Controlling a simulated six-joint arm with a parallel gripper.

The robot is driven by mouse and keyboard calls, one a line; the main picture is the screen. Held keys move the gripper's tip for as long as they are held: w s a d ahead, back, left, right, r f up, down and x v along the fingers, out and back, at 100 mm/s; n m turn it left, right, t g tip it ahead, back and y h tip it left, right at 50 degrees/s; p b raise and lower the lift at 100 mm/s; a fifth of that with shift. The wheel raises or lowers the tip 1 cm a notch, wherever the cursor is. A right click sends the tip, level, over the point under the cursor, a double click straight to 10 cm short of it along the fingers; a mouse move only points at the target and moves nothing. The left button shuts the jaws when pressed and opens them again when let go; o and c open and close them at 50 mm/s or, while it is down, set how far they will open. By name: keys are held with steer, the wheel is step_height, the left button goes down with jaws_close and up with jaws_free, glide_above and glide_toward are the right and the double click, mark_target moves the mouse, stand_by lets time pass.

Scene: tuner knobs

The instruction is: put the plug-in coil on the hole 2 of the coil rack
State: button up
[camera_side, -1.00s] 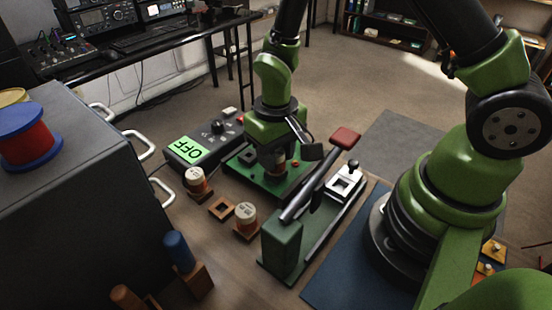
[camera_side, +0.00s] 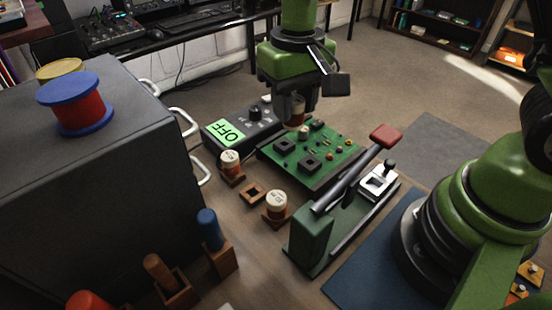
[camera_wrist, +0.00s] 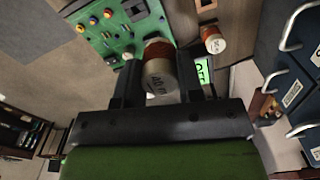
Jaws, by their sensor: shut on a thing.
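My gripper (camera_side: 288,116) is shut on a plug-in coil (camera_side: 295,111), a brown-wound cylinder held above the far edge of the green circuit board (camera_side: 338,152). In the wrist view the held coil (camera_wrist: 160,72) shows a pale end with a marking like "40 m", between the fingers. The coil rack shows as a row of small wooden square holders. The middle holder (camera_side: 252,194) is empty. The holders at either end carry white-topped coils, one at the far end (camera_side: 230,162) and one at the near end (camera_side: 276,205). The gripper is above and to the right of the rack.
A dark box with a green "OFF" display (camera_side: 226,132) stands behind the rack. A green lever device (camera_side: 312,240) with a red handle stands right of it. A dark drawer cabinet (camera_side: 150,190) with handles is at left. Wooden holders with a blue peg (camera_side: 209,228) stand in front.

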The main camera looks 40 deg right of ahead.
steer(key=w+a+f, duration=0.2)
steer(key=a, duration=0.5)
steer(key=shift+a+f, duration=0.2)
steer(key=shift+f, duration=2.2)
steer(key=shift+a+f, duration=0.15)
steer(key=shift+f, duration=2.25)
steer(key=shift+f, duration=0.2)
steer(key=shift+f, duration=0.4)
steer(key=o, duration=0.9)
steer(key=shift+r, duration=0.1)
